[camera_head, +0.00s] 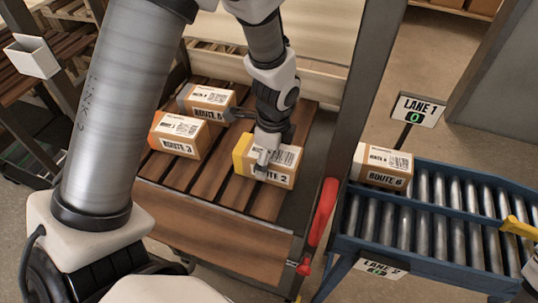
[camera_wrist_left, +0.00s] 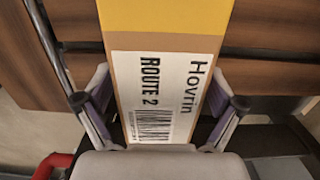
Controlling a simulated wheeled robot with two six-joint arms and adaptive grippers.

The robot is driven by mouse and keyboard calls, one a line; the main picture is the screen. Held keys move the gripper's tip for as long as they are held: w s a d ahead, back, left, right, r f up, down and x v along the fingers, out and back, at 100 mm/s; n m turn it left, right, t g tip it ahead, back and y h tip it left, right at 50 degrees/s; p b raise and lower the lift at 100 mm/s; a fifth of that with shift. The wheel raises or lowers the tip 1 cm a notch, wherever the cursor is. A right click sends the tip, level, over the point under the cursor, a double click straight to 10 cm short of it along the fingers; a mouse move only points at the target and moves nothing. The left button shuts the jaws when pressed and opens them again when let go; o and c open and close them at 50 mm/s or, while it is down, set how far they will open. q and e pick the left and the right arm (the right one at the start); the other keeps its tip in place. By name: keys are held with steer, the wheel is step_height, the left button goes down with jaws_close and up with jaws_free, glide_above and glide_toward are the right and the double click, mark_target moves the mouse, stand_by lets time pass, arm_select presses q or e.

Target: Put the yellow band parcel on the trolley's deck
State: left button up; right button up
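The yellow band parcel (camera_head: 272,165) is a brown carton with a yellow end and a "ROUTE 2" label. It appears to rest on the wooden slatted deck (camera_head: 215,192), though a small gap beneath it cannot be ruled out. My left gripper (camera_head: 264,158) comes down over it from above. In the left wrist view the parcel (camera_wrist_left: 165,55) fills the space between the fingers of the left gripper (camera_wrist_left: 160,88), with a pad against each side. The gripper looks shut on it. My right gripper is not in view.
Two cartons, "ROUTE 3" (camera_head: 178,136) and another (camera_head: 208,101), sit left of the parcel on the deck. A red handle (camera_head: 319,213) and a dark post (camera_head: 362,95) stand to the right. Beyond is a blue roller conveyor (camera_head: 430,240) with a "ROUTE 6" carton (camera_head: 383,166).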

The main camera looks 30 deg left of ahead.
arm_select(q)
steer(key=shift+r, duration=0.1)
steer(key=r, duration=1.1)
steer(key=shift+d+r, duration=0.4)
